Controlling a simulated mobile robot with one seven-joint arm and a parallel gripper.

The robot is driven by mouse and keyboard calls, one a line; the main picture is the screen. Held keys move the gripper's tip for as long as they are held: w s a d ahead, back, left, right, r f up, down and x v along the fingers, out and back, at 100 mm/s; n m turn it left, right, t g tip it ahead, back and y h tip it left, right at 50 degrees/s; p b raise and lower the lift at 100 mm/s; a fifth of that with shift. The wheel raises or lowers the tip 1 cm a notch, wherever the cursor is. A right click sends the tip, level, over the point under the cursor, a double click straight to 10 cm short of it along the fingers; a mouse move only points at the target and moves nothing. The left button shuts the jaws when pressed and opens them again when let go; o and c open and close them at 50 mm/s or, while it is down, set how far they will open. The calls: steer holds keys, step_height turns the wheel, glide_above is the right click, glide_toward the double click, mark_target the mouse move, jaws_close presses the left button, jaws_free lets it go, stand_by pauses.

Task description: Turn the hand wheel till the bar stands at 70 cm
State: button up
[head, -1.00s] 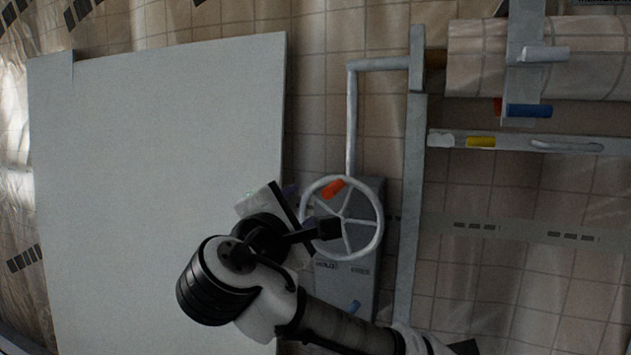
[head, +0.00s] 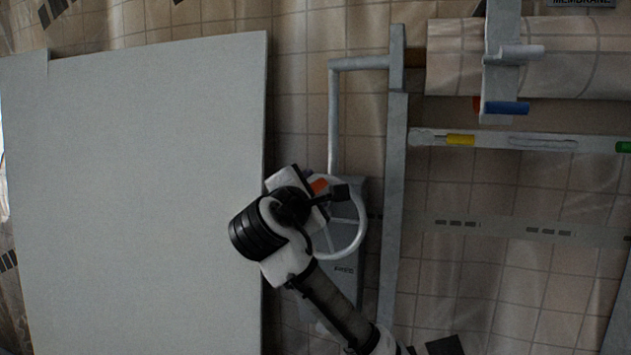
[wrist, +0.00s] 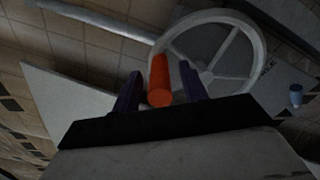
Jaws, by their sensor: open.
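The hand wheel (head: 362,228) is a light grey spoked ring on a grey box, partly hidden behind my arm in the head view. Its orange handle (head: 319,186) sits at the wheel's upper left. In the wrist view the orange handle (wrist: 160,80) stands between the two purple fingers of my gripper (wrist: 160,92), with a gap on each side. My gripper is open; whether a finger touches the handle I cannot tell. The wheel rim (wrist: 255,45) shows beyond it. The bar (head: 540,142), a grey rail with yellow and green marks, lies level at the right.
A large pale panel (head: 150,190) leans at the left, close to my arm. A grey upright post (head: 394,200) stands right of the wheel. A blue handle (head: 507,108) and a roll (head: 580,60) are above the bar. A blue knob (wrist: 296,94) is on the box.

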steer(key=shift+x, duration=0.8)
steer(key=shift+c, duration=0.4)
jaws_close()
